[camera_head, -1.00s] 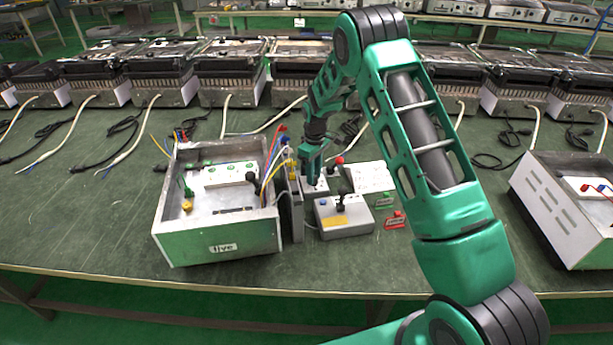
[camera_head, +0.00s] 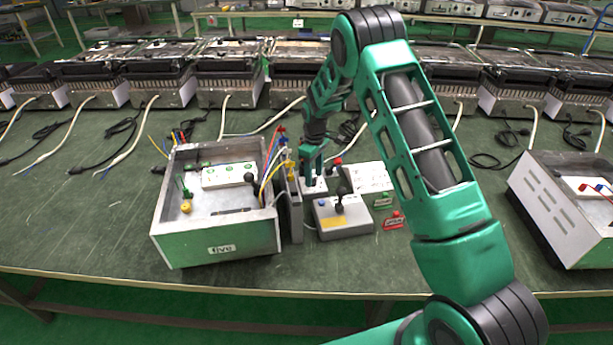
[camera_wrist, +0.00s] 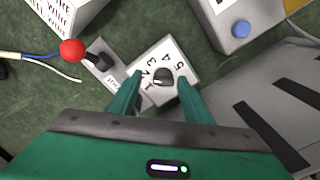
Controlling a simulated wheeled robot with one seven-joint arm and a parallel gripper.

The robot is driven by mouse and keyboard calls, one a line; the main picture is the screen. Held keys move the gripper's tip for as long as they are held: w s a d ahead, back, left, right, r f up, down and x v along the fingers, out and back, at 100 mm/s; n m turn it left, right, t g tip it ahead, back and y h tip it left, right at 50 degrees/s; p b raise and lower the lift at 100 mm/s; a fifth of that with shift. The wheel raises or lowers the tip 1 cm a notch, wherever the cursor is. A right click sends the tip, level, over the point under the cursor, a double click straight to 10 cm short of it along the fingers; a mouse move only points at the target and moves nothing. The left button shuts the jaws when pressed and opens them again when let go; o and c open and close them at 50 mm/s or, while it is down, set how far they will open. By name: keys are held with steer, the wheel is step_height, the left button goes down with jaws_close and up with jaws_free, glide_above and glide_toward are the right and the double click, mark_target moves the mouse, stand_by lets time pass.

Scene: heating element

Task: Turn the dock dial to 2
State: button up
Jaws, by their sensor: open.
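The dock (camera_head: 314,185) is a small light box on the bench beside the live box. In the wrist view, its dial is a dark knob (camera_wrist: 163,78) on a white face (camera_wrist: 187,72) printed with numerals, of which 3, 4 and 5 are readable. The knob's pointer direction is unclear. My gripper (camera_wrist: 160,82) is open, with one green finger on each side of the knob. I cannot tell whether either finger touches it. In the head view my gripper (camera_head: 312,165) is over the dock from above and partly hides it.
A grey box (camera_head: 345,226) with a blue button and black lever stands in front of the dock. The open live box (camera_head: 215,248) with wires is at left. A white box (camera_head: 370,177) and a red ball (camera_wrist: 72,50) are close by. Green and red tags lie right.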

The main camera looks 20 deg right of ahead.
mark_target(314, 177)
step_height(314, 177, up, 11)
steer(key=shift+f, duration=0.15)
stand_by(0.4)
steer(key=s+d+r+m, duration=0.4)
steer(key=s+d+r, duration=0.35)
steer(key=s, duration=0.35)
steer(key=s+d+r+m, duration=0.3)
steer(key=s+d+r, duration=0.3)
steer(key=s+r, duration=0.4)
steer(key=s+d+m, duration=0.1)
steer(key=s+m, duration=0.6)
steer(key=s, duration=2.3)
steer(key=shift+d+f+m, duration=0.2)
steer(key=shift+m, duration=0.1)
